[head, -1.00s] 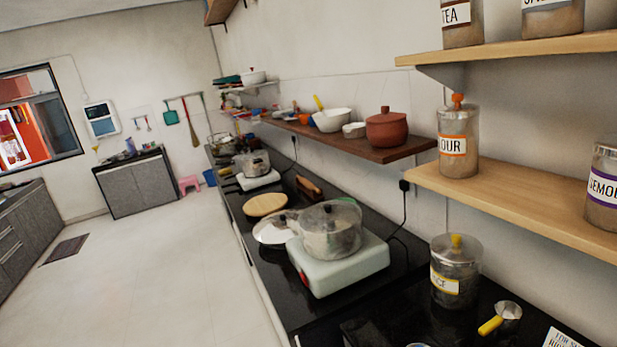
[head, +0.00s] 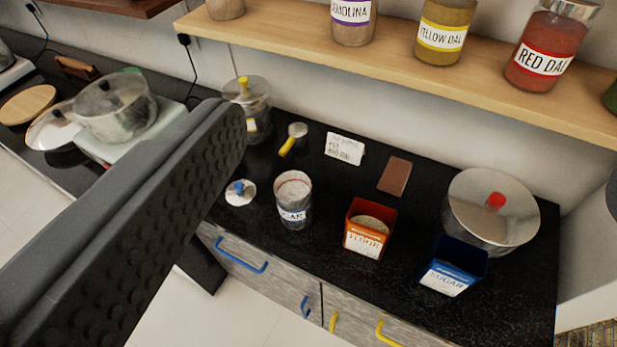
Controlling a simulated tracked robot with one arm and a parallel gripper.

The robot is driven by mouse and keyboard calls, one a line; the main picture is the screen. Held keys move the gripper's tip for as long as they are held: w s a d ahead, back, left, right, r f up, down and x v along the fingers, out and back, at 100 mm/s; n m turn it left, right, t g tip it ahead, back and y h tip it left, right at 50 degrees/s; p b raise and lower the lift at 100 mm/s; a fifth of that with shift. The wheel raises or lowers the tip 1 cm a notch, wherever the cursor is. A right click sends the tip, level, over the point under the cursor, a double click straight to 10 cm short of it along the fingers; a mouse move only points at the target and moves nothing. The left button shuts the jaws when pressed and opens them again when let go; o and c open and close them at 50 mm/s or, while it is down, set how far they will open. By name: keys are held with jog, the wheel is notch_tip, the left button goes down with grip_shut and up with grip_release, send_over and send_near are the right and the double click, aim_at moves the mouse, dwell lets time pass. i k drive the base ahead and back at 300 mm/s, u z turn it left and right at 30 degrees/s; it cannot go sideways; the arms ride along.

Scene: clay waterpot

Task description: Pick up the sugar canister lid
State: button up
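The sugar canister lid (head: 240,193), a small round pale lid with a blue knob, lies on the black counter near its front edge. Just right of it stands the open clear sugar canister (head: 294,205), with a blue-banded label and pale contents. My gripper (head: 424,152) shows mainly as one large dark finger with a bumpy inner pad, reaching in from the lower left. A dark sliver at the right edge seems to be the other finger. The gripper looks open, with nothing held. The visible finger's tip appears left of and above the lid in the picture, apart from it.
A yellow-knobbed canister (head: 252,105) and a yellow-handled scoop (head: 293,138) stand behind the lid. An orange box (head: 369,232), a blue sugar box (head: 452,268) and a red-knobbed pot (head: 490,215) stand to the right. A wooden shelf (head: 420,72) with jars overhangs the back.

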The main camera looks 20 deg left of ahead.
aim_at(240, 192)
jog(key=u, duration=0.8)
jog(key=i, duration=0.95)
jog(key=u, duration=0.4)
